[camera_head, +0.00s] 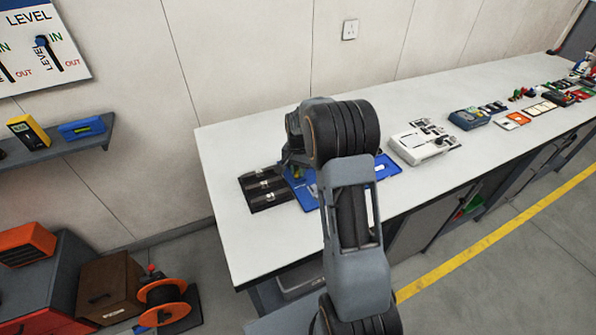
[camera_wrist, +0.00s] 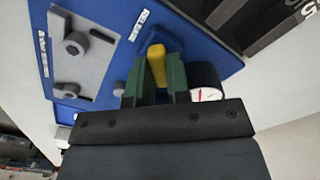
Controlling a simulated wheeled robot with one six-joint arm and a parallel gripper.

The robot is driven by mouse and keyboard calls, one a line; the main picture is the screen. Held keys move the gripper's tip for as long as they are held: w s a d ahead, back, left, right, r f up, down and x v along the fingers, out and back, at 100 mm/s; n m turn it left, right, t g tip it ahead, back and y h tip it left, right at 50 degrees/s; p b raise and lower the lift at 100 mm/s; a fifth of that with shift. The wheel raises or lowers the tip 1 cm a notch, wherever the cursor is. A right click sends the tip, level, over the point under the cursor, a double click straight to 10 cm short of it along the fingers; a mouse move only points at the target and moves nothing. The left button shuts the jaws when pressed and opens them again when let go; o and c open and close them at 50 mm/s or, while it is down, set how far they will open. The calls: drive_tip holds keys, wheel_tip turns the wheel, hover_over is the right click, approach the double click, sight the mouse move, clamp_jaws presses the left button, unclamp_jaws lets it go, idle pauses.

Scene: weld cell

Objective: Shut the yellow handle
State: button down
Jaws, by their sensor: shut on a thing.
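The yellow handle (camera_wrist: 157,66) shows in the wrist view, standing up from a blue board (camera_wrist: 112,61). My gripper (camera_wrist: 157,88) is at the handle, with its green fingers on either side, shut on it. The handle's lower part is hidden between the fingers. In the head view the blue board (camera_head: 389,168) lies on the white bench, and my arm covers most of it. The handle cannot be made out clearly there.
A round gauge (camera_wrist: 206,82) sits just right of my fingers. A grey plate with knobs (camera_wrist: 80,50) is on the board to the left. A black tray (camera_head: 264,188) lies left of the board on the bench (camera_head: 235,225). A white device (camera_head: 423,143) stands to the right.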

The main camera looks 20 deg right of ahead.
drive_tip(key=m+b, duration=0.1)
drive_tip(key=m, duration=0.3)
drive_tip(key=shift+m, duration=2.2)
drive_tip(key=c, duration=1.1)
unclamp_jaws()
wheel_tip(320, 180, up, 14)
drive_tip(key=shift+f+b, duration=0.1)
drive_tip(key=shift+b, duration=0.35)
